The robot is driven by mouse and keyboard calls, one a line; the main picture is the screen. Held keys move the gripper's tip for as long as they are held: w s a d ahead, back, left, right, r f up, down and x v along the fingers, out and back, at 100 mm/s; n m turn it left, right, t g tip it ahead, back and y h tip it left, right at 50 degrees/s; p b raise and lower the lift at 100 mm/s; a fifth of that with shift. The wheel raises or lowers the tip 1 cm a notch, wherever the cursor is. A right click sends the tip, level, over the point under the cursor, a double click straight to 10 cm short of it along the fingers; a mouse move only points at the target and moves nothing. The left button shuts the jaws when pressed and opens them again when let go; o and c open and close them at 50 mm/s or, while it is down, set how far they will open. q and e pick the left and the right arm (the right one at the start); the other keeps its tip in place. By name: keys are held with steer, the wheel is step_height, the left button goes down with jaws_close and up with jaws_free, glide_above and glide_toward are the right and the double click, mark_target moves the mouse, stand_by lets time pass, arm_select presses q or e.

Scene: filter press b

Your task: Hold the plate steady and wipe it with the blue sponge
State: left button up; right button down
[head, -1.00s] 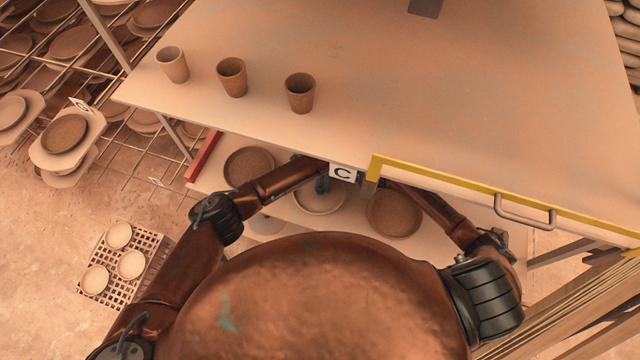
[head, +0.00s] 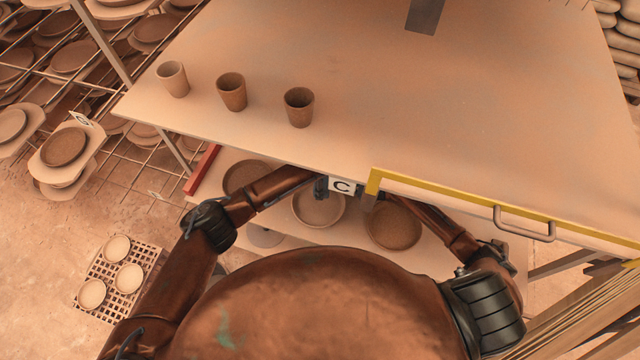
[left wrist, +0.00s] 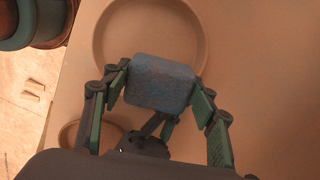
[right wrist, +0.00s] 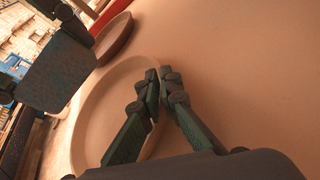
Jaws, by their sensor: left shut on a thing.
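The blue sponge (left wrist: 162,83) is gripped in my left gripper (left wrist: 160,88); it also shows in the right wrist view (right wrist: 60,68). A pale round plate (head: 319,211) with a raised rim lies on the shelf under the tabletop; it fills the left of the right wrist view (right wrist: 98,118). The left gripper and sponge are above or beside this plate; contact cannot be told. My right gripper (right wrist: 158,78) has its fingertips close together at the plate's near rim. Whether they pinch the rim is unclear. In the head view the tabletop edge partly hides both grippers.
A darker plate (head: 393,226) lies right of it and another brown plate (head: 245,176) left. The tabletop (head: 440,120) overhangs the shelf, with a "C" label (head: 341,186) and a yellow-edged handle (head: 522,222). Three cups stand on top, one in the middle (head: 231,92).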

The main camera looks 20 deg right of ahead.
steer(key=c, duration=2.1)
jaws_free()
steer(key=v, duration=1.2)
